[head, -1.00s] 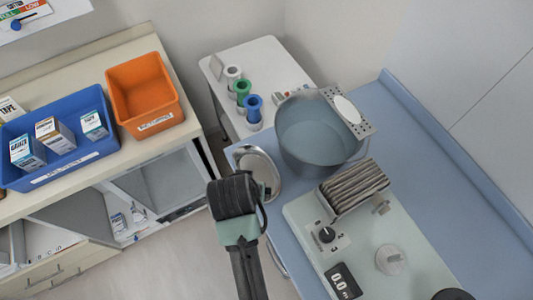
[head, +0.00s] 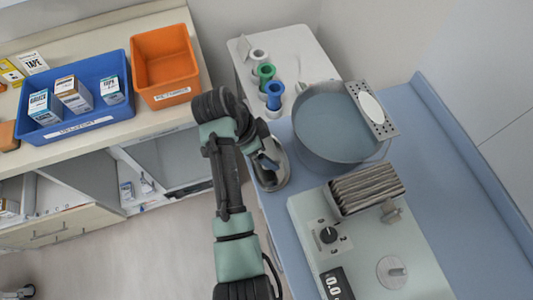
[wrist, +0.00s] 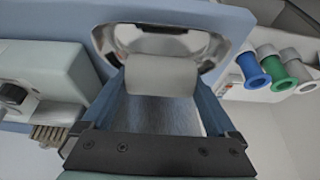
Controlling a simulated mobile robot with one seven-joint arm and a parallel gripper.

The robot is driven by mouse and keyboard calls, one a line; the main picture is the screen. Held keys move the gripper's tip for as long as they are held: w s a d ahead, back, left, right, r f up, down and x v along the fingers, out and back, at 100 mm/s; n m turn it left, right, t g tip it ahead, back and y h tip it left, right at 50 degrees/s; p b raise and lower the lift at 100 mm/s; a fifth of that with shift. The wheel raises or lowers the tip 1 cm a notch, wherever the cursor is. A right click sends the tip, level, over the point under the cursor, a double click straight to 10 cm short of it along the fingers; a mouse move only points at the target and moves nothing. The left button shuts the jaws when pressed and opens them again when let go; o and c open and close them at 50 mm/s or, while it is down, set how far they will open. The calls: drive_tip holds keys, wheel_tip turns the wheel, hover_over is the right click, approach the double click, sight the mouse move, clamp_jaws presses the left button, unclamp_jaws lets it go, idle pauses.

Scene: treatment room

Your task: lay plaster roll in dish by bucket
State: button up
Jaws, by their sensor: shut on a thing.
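My gripper (wrist: 160,95) is shut on a whitish plaster roll (wrist: 162,76), held crosswise between its two blue-grey fingers in the wrist view. The shiny metal dish (wrist: 103,40) lies just beyond the roll in that view. In the head view my gripper (head: 268,163) is over the dish (head: 272,184) and covers part of it. The roll cannot be made out there. Whether the roll touches the dish is unclear. The grey bucket (head: 335,130) stands on the blue counter, just right of the dish.
A grey-green device (head: 360,240) stands on the blue counter (head: 440,170) in front of the bucket. A white cart (head: 300,45) behind holds white, green and blue spools (head: 266,72). Orange (head: 165,65) and blue (head: 75,110) bins sit on the left cabinet.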

drive_tip(key=shift+f, duration=2)
drive_tip(key=shift+f, duration=0.15)
drive_tip(key=o, duration=1.1)
